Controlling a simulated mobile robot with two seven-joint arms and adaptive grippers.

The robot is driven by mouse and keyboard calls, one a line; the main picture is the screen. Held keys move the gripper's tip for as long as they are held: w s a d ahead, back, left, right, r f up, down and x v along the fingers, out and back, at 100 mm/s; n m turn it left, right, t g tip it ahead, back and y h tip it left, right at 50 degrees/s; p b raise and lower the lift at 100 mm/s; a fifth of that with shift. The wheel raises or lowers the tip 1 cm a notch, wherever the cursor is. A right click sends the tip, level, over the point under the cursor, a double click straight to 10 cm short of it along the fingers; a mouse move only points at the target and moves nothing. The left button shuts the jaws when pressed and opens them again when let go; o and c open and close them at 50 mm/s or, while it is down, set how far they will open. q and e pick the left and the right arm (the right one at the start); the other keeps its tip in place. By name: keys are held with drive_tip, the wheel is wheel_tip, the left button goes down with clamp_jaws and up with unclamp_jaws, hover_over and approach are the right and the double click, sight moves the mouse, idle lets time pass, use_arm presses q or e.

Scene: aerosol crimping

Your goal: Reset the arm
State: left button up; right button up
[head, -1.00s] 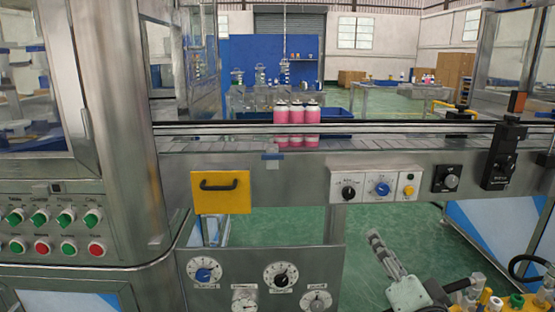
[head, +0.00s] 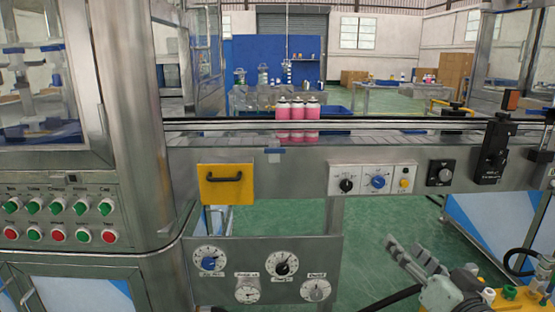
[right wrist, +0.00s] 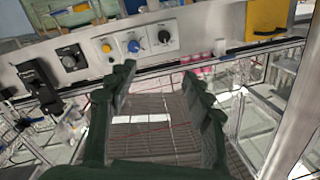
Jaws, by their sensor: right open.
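My right gripper (head: 413,258) is at the lower right of the head view, in front of the machine and below the conveyor. It is open and empty. In the right wrist view its two dark fingers (right wrist: 165,95) stand apart with nothing between them. My left gripper is in neither view. Several pink cans with white tops (head: 297,111) stand upright together on the conveyor (head: 400,138), well away from my right gripper.
The control panel (head: 372,181) with knobs is on the conveyor front, and a yellow plate with a black handle (head: 226,184) is to its left. Dials (head: 283,264) sit lower. Green and red buttons (head: 58,220) are on the left cabinet. Yellow equipment (head: 508,300) is at the lower right.

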drive_tip(key=s+d+f+n+g+h, duration=0.1)
drive_tip(key=s+d+f+g, duration=0.1)
drive_tip(key=d+f, duration=0.5)
drive_tip(key=s+d+f+n+g+h, duration=0.1)
drive_tip(key=d+f+n+g+h, duration=0.15)
drive_tip(key=f, duration=0.85)
drive_tip(key=s+d+f+n+g+h, duration=0.1)
drive_tip(key=s+d+f+g, duration=0.2)
drive_tip(key=f, duration=0.6)
drive_tip(key=s+d+f+n+g+h, duration=0.1)
drive_tip(key=s+d+f+n+g, duration=0.15)
drive_tip(key=s+d+f, duration=0.55)
drive_tip(key=s+d+f+n+g+h, duration=0.15)
drive_tip(key=s+d+f+g, duration=0.3)
drive_tip(key=s+f, duration=0.55)
drive_tip(key=s+a+f+m+y, duration=0.1)
drive_tip(key=a+f, duration=0.3)
drive_tip(key=a, duration=0.6)
drive_tip(key=s+a+f+m+y, duration=0.2)
drive_tip(key=a+f, duration=0.2)
drive_tip(key=a, duration=0.6)
drive_tip(key=shift+s+a, duration=0.15)
drive_tip(key=shift+g, duration=0.25)
